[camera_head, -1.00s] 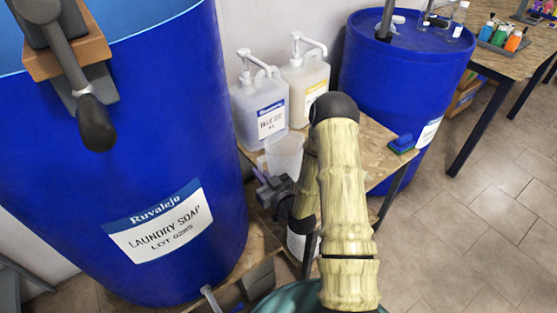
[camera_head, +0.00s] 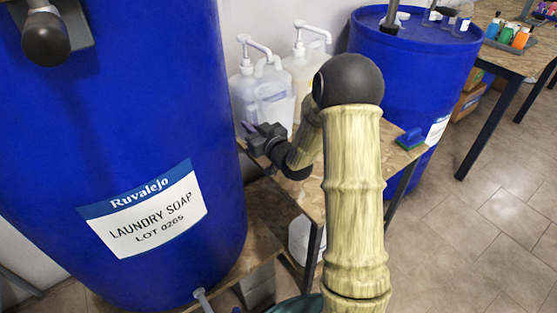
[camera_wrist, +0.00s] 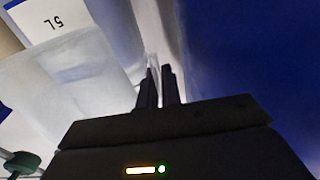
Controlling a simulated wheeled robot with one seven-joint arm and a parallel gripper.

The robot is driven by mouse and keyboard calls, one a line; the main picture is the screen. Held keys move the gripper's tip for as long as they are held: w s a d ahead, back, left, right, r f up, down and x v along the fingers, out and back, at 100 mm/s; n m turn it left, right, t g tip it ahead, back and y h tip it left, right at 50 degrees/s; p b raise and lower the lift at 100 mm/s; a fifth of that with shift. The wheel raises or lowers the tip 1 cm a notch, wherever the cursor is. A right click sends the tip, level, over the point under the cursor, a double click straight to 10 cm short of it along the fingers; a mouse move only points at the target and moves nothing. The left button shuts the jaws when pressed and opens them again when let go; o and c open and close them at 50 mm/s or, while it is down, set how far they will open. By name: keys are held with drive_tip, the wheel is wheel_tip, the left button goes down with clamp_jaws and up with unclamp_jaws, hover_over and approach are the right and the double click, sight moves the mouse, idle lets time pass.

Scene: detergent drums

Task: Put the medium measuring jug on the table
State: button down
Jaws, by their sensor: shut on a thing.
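The gripped part is too small to make out. The wooden table (camera_head: 398,160) lies below and to the right of the jug, partly hidden by my arm. I cannot tell whether the jug touches the table.
A large blue laundry soap drum (camera_head: 120,120) stands close on the left. Another blue drum (camera_head: 420,75) stands behind the table. Two pump bottles (camera_head: 305,65) stand at the table's back. A blue and green sponge (camera_head: 410,139) lies at its right edge.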

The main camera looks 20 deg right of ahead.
wheel_tip(320, 180, down, 6)
drive_tip(key=b, duration=0.2)
idle(0.3)
drive_tip(key=shift+f, duration=0.1)
wheel_tip(320, 180, down, 4)
drive_tip(key=shift+w+r+b, duration=0.1)
drive_tip(key=shift+w+b, duration=0.05)
drive_tip(key=shift+b, duration=0.4)
drive_tip(key=shift+s+f, duration=0.2)
drive_tip(key=shift+s, duration=0.05)
drive_tip(key=c, duration=1.6)
unclamp_jaws()
